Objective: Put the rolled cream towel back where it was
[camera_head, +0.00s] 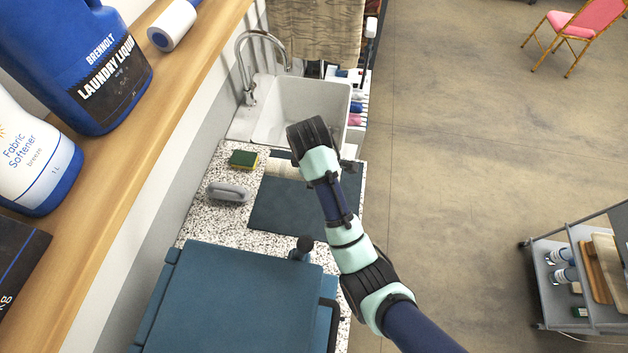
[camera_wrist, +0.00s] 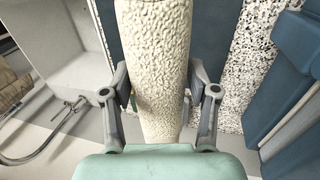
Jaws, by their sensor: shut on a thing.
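The rolled cream towel (camera_wrist: 155,50) has a bumpy surface and runs lengthwise through the middle of the wrist view. My gripper (camera_wrist: 158,88) is shut on it, with one finger on each side. In the head view a pale part of the towel (camera_head: 283,168) shows to the left of my wrist, over the sink-side end of the dark blue mat (camera_head: 285,208). The rest of it and most of my fingers are hidden behind my wrist there. I cannot tell whether the towel touches the mat.
A white sink (camera_head: 300,108) with a tap (camera_head: 248,70) lies beyond the mat. A green sponge (camera_head: 243,159) and a grey-handled thing (camera_head: 228,192) are on the speckled counter at left. A large blue box (camera_head: 235,300) stands nearer. A shelf (camera_head: 165,95) with bottles overhangs the left.

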